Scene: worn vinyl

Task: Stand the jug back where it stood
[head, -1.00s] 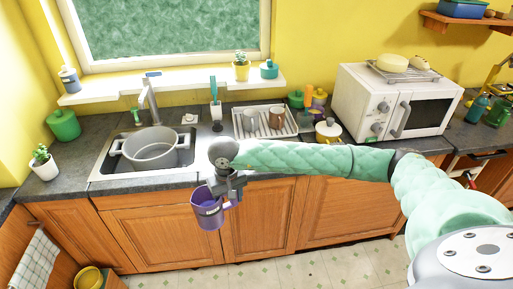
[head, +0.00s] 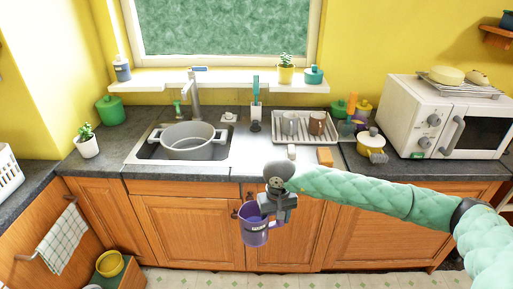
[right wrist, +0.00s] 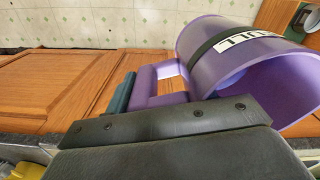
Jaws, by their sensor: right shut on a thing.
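The jug (head: 254,228) is purple with a dark band and a white label. It hangs roughly upright in front of the cupboard doors, below the counter's front edge in the head view. My right gripper (head: 272,207) is shut on its handle. The right wrist view shows the jug (right wrist: 232,52) large at the upper right, its handle (right wrist: 150,88) by the dark jaw, with the far finger partly hidden. My left gripper is in neither view.
The counter holds a sink with a grey pot (head: 187,142), a drying rack (head: 283,134) with cups, an orange sponge (head: 325,156), a yellow lidded pot (head: 371,143) and a white microwave (head: 405,115). Grey counter (head: 250,160) between sink and sponge is mostly bare.

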